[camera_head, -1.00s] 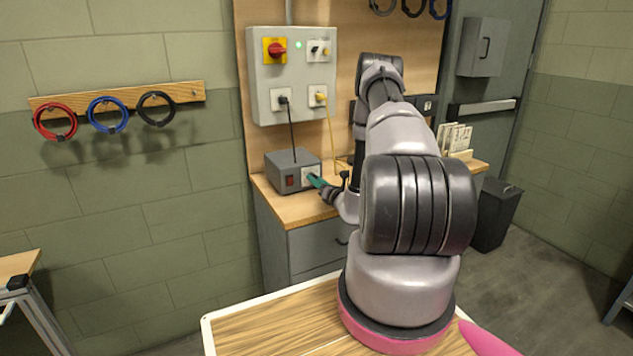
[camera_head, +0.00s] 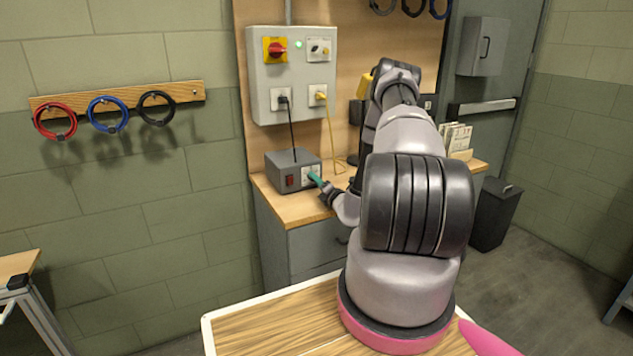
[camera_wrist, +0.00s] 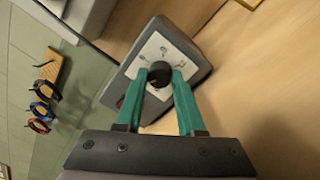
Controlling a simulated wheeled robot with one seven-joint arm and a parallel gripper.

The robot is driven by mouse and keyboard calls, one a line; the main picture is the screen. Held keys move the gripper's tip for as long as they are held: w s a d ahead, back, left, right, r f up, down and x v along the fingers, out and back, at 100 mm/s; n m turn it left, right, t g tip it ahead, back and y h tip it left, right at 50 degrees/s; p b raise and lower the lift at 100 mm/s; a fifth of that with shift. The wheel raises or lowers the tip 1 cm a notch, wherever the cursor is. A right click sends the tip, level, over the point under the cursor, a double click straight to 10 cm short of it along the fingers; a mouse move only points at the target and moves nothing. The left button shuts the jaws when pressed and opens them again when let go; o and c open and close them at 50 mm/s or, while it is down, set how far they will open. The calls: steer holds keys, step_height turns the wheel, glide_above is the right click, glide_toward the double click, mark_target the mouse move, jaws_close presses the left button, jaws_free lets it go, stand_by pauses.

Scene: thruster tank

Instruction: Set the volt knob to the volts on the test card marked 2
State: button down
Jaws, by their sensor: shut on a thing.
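The volt knob is a round black knob (camera_wrist: 159,75) on the white dial plate (camera_wrist: 150,50) of a grey power box (camera_head: 293,157). The box stands on the wooden bench at the wall. My gripper (camera_head: 314,178) reaches the box's front face from the right. In the wrist view, its green fingers (camera_wrist: 160,85) are shut on the knob, one on each side. The markings on the dial plate are too small to read. Pale cards (camera_head: 456,138) stand in a holder at the bench's right end; their numbers cannot be read.
A grey wall panel (camera_head: 292,75) with a red switch hangs above the box, with black and yellow cables plugged in. Coloured cable rings (camera_head: 108,114) hang on a rack at left. A dark bin (camera_head: 496,213) stands right of the bench.

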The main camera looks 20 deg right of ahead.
stand_by(0.4)
steer(key=c, duration=0.5)
jaws_free()
steer(key=s, duration=1)
steer(key=shift+s+d+f, duration=0.4)
